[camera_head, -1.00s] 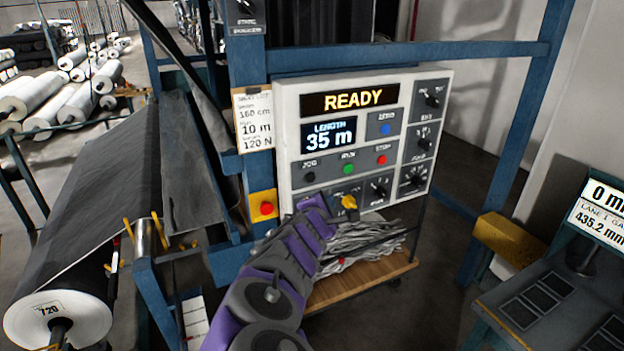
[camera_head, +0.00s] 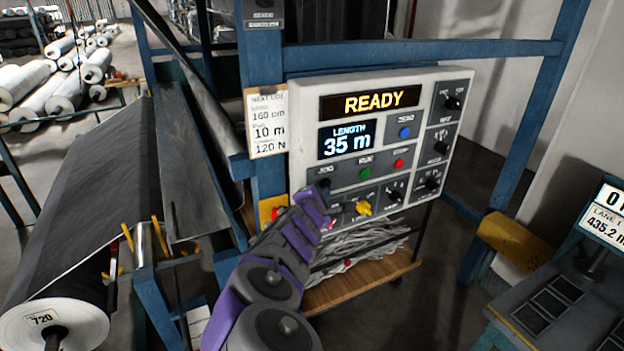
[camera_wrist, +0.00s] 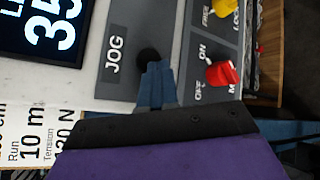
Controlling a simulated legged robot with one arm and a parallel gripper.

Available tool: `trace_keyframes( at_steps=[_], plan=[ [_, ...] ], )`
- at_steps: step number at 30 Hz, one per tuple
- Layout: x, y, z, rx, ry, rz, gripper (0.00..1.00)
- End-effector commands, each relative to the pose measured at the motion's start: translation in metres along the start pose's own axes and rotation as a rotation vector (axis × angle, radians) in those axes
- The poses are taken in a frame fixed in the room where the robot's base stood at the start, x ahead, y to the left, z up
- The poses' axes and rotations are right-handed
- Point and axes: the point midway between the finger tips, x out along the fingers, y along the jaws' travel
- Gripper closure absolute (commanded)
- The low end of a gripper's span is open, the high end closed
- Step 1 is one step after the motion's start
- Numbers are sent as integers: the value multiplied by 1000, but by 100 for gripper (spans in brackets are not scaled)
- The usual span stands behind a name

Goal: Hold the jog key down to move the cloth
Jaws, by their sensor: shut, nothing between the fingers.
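The black round JOG key (camera_wrist: 148,55) sits on the grey control panel beside its JOG label (camera_wrist: 115,55). My gripper (camera_wrist: 158,68) is shut and empty, with its blue fingertips at the edge of the key in the wrist view. I cannot tell whether they touch it. In the head view my purple and grey arm reaches up to the panel's lower left, and the fingertips are hard to make out. The panel screen reads READY (camera_head: 369,102) and the length display (camera_head: 347,140) reads 35 m. Dark cloth (camera_head: 80,200) stretches to a roll at the lower left.
A yellow knob (camera_head: 363,208) and a red switch (camera_wrist: 222,74) are close to the key. Blue (camera_head: 405,132), green (camera_head: 365,174) and red (camera_head: 399,163) buttons are on the panel. A blue frame post (camera_head: 262,100) stands at its left. A wooden cart shelf (camera_head: 360,280) is below.

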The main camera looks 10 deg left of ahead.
Motion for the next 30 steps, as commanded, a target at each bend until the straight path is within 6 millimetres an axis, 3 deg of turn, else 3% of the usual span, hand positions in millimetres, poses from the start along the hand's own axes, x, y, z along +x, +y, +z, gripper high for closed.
trace_keyframes(
  at_steps=[6, 18, 30],
  plan=[
    [2, -2, 14, 6, -10, -2, 100],
    [0, 5, -10, -8, -7, 1, 100],
    [3, -1, 9, 3, -7, -3, 100]
  ],
)
